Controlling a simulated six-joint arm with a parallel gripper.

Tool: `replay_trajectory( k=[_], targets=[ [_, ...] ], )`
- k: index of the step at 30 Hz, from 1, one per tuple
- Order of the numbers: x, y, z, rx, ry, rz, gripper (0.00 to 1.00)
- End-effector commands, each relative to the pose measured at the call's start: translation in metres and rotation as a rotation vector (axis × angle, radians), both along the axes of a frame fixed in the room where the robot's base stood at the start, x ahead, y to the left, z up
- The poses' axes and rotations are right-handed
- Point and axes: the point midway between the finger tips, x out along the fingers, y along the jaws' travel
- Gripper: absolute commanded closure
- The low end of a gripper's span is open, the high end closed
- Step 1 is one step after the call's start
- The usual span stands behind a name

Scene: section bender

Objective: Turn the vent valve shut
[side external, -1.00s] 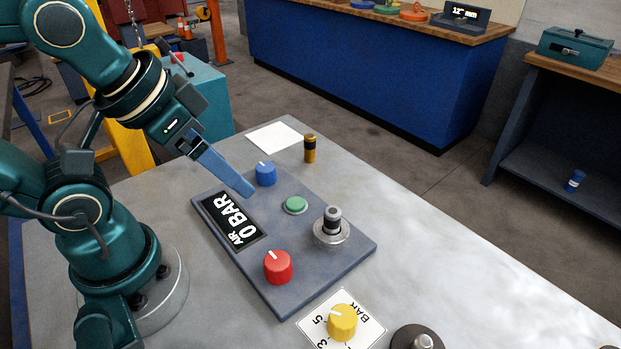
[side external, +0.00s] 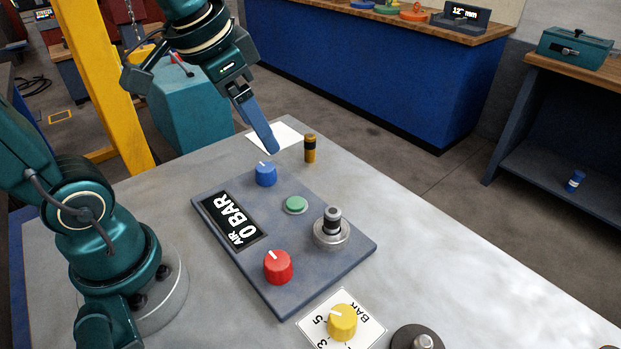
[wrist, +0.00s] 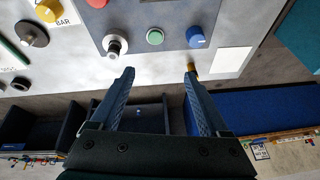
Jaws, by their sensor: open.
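A grey panel (side external: 330,285) on the table carries a blue knob (side external: 265,174), a red knob (side external: 278,267), a green button (side external: 295,205) and a black-and-silver fitting (side external: 331,227). No readable label shows which knob is the vent valve. Each knob has a white pointer line. The display (side external: 231,219) reads "AIR 0 BAR". My gripper (side external: 272,150) is open and empty, above the table behind the blue knob and apart from it. In the wrist view both fingers of my gripper (wrist: 159,71) are spread, with the blue knob (wrist: 196,37) beyond the right fingertip.
A yellow knob (side external: 342,322) sits on a white scale card at the front. A brass-and-black cylinder (side external: 310,149) stands upright close to my fingertips. A white sheet (side external: 289,134) lies behind the panel. The table's right side is mostly clear.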

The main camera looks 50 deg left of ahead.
Motion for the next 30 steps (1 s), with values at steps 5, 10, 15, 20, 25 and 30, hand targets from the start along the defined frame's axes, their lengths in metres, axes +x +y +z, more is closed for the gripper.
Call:
replay_trajectory(
  k=[5, 10, 15, 20, 25, 30],
  targets=[
    [0.036, 0.030, -0.019, 0.005, 0.121, 0.021, 0.21],
    [0.059, 0.060, -0.049, -0.014, 0.232, 0.057, 0.21],
    [0.067, 0.084, -0.081, -0.048, 0.321, 0.111, 0.21],
    [0.062, 0.092, -0.100, -0.072, 0.373, 0.142, 0.21],
    [0.060, 0.094, -0.116, -0.077, 0.382, 0.151, 0.21],
    [0.060, 0.094, -0.138, -0.076, 0.382, 0.150, 0.21]
  ],
)
